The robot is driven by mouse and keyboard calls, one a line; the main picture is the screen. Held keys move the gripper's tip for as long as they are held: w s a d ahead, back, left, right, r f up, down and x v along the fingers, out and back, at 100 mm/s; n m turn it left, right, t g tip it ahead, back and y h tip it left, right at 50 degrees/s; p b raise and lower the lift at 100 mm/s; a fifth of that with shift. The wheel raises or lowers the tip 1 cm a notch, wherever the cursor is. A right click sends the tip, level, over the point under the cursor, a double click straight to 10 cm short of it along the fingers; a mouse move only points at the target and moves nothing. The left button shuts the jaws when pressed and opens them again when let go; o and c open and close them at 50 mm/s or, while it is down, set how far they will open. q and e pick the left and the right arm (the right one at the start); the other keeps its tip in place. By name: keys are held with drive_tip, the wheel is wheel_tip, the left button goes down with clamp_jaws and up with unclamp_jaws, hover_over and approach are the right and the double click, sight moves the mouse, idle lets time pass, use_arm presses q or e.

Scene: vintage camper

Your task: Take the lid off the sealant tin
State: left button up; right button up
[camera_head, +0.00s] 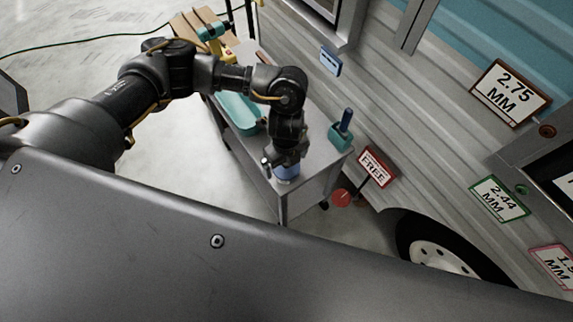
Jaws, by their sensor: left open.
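The left gripper is open. My right gripper is not in view.
A teal tray (239,112) lies behind my left arm on the cart. A teal holder (339,136) with a blue-handled tool stands at the cart's right edge. A yellow and teal tool (214,36) is at the far end. The camper wall (400,110) runs close along the right.

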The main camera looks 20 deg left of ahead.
use_arm(q)
drive_tip(key=shift+f, duration=0.15)
drive_tip(key=c, duration=1)
drive_tip(key=shift+c, duration=0.2)
